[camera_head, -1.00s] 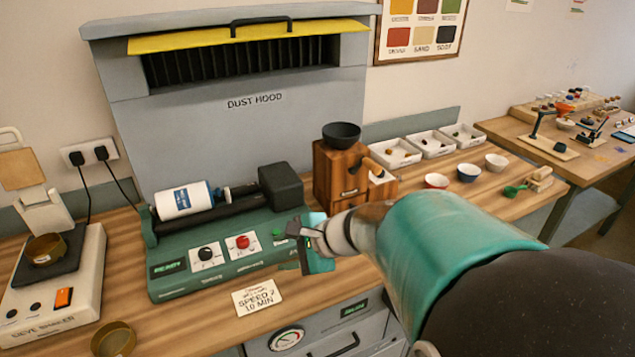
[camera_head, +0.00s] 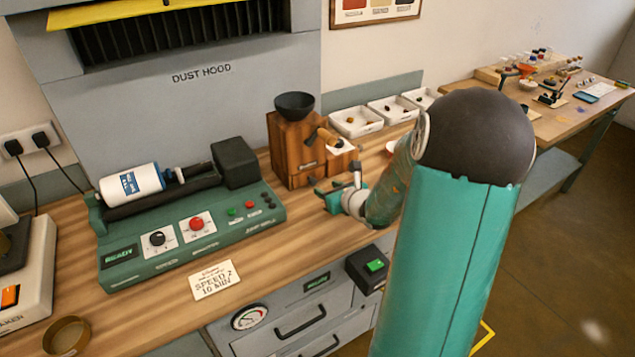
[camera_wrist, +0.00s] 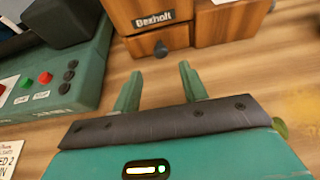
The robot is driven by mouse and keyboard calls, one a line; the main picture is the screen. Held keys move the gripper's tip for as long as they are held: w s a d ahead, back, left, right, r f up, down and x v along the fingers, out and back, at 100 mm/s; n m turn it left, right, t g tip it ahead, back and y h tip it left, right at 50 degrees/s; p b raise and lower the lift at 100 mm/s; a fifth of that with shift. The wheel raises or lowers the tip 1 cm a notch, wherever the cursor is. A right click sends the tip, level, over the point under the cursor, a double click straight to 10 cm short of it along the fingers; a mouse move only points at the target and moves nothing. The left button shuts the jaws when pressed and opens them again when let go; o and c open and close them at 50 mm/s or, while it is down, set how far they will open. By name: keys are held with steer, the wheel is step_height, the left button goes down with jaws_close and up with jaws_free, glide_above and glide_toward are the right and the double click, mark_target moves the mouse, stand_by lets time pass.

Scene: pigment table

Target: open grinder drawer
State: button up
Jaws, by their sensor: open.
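The grinder (camera_head: 290,146) is a wooden box with a black bowl on top, standing on the bench right of the green mill. In the head view my gripper (camera_head: 336,191) is in front of the grinder.
The green mill (camera_head: 190,224) with a white jar stands to the left. White trays (camera_head: 356,122) stand behind on the right. A speed card (camera_head: 212,280) lies near the front edge. A black box with a green button (camera_head: 369,269) is below the edge.

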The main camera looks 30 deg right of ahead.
mark_target(314, 182)
steer(key=x, duration=0.8)
steer(key=shift+s+r, duration=0.1)
jaws_close()
